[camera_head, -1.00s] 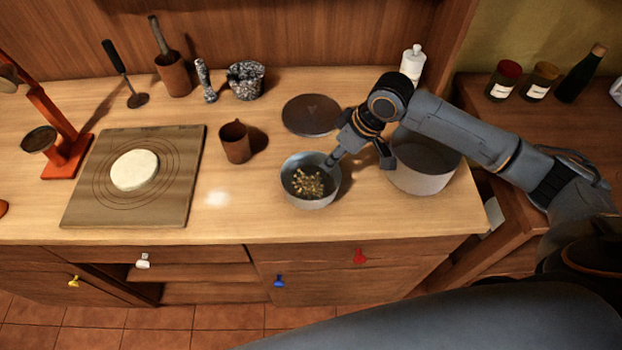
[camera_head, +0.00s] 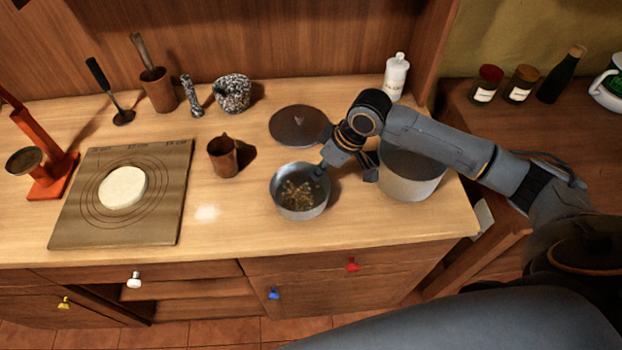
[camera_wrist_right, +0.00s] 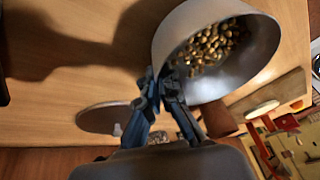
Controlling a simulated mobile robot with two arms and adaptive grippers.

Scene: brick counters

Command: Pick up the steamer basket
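The steamer basket appears to be the round grey metal bowl (camera_head: 281,203) left of the pot, with small golden-brown pieces inside. It is also large in the right wrist view (camera_wrist_right: 252,72). My right gripper (camera_head: 321,171) is at the basket's right rim. In the right wrist view its fingertips (camera_wrist_right: 166,88) come together on the rim and pinch the wall. I cannot tell whether the basket is clear of the counter. My left gripper is not in view.
A larger grey pot (camera_head: 412,184) stands right of the basket, partly behind my right arm. A dark round lid (camera_head: 297,125) lies behind the basket. A brown cup (camera_head: 223,158) and a board (camera_head: 155,215) with dough (camera_head: 123,188) are to the left. The counter's front edge is close.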

